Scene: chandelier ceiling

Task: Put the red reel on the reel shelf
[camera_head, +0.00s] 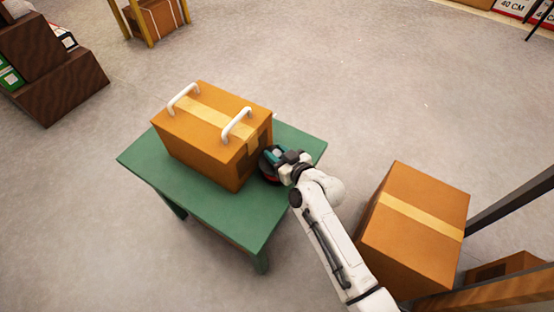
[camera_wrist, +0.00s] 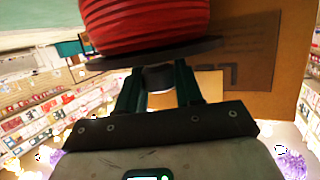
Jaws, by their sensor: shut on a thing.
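The red reel (camera_wrist: 145,22) fills the top of the wrist view, with red windings and a dark round flange. My gripper (camera_wrist: 160,80) is shut on the reel's dark hub below that flange. In the head view, my gripper (camera_head: 274,156) is at the right edge of the green table, close beside the cardboard box. Only a dark rim and a little red of the reel (camera_head: 270,177) show there; the arm hides much of it. I cannot tell if the reel touches the table or the box. I cannot make out the reel shelf in either view.
The cardboard box (camera_head: 190,135) with two white handles stands on the green table (camera_head: 225,215). A taped carton (camera_head: 415,225) is right of my arm, near dark posts (camera_head: 510,195). Brown stepped blocks (camera_head: 60,85) are at the upper left. Open floor (camera_head: 390,90) lies behind the table.

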